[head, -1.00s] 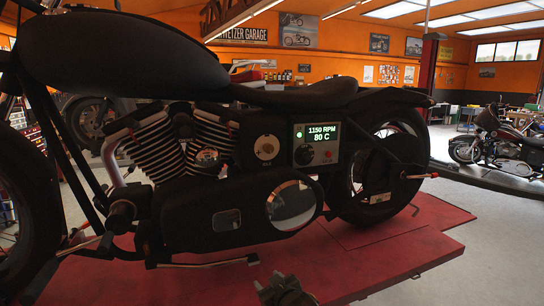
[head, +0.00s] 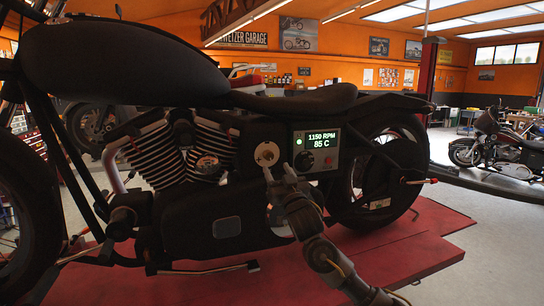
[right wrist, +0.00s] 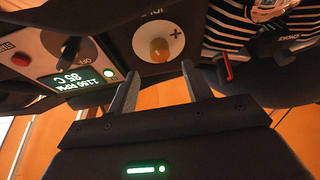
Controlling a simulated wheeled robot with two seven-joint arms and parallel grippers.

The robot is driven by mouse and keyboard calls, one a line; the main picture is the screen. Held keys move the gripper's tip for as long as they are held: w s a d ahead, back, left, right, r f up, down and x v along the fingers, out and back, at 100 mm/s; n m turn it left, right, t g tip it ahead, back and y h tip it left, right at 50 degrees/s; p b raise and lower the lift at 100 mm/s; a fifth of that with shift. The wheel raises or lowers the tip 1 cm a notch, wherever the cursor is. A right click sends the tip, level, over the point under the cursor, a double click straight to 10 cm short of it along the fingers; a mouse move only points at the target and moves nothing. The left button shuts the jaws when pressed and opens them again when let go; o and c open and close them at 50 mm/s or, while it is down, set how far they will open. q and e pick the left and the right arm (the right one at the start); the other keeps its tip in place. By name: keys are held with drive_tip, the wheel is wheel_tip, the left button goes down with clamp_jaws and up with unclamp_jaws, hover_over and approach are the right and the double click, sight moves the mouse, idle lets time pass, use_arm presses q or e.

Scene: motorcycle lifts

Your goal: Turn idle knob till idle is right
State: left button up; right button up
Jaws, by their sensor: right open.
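The idle knob (head: 267,153) is a small brass-coloured knob on a round pale dial on the motorcycle's side. In the right wrist view, which is upside down, the knob (right wrist: 160,50) sits on its white dial with a plus mark. My right gripper (head: 279,170) is just below the dial. In the right wrist view its open fingers (right wrist: 160,74) point at the dial, one towards each side of the knob, with nothing between them. The display (head: 322,141) reads 1150 RPM and 85 C. My left gripper is not in view.
A black knob (head: 308,160) and a green lamp (head: 299,135) sit on the display panel right of the dial. Engine cylinders (head: 160,152) are to the left. The motorcycle stands on a red lift platform (head: 440,248). Another motorcycle (head: 492,147) stands far right.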

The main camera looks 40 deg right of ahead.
sight(270, 157)
drive_tip(key=p+x, duration=0.2)
drive_tip(key=x, duration=0.4)
drive_tip(key=shift+w, duration=0.15)
drive_tip(key=c, duration=0.9)
drive_tip(key=shift+d, duration=0.15)
drive_tip(key=shift+c, duration=0.4)
drive_tip(key=shift+n+y, duration=0.4)
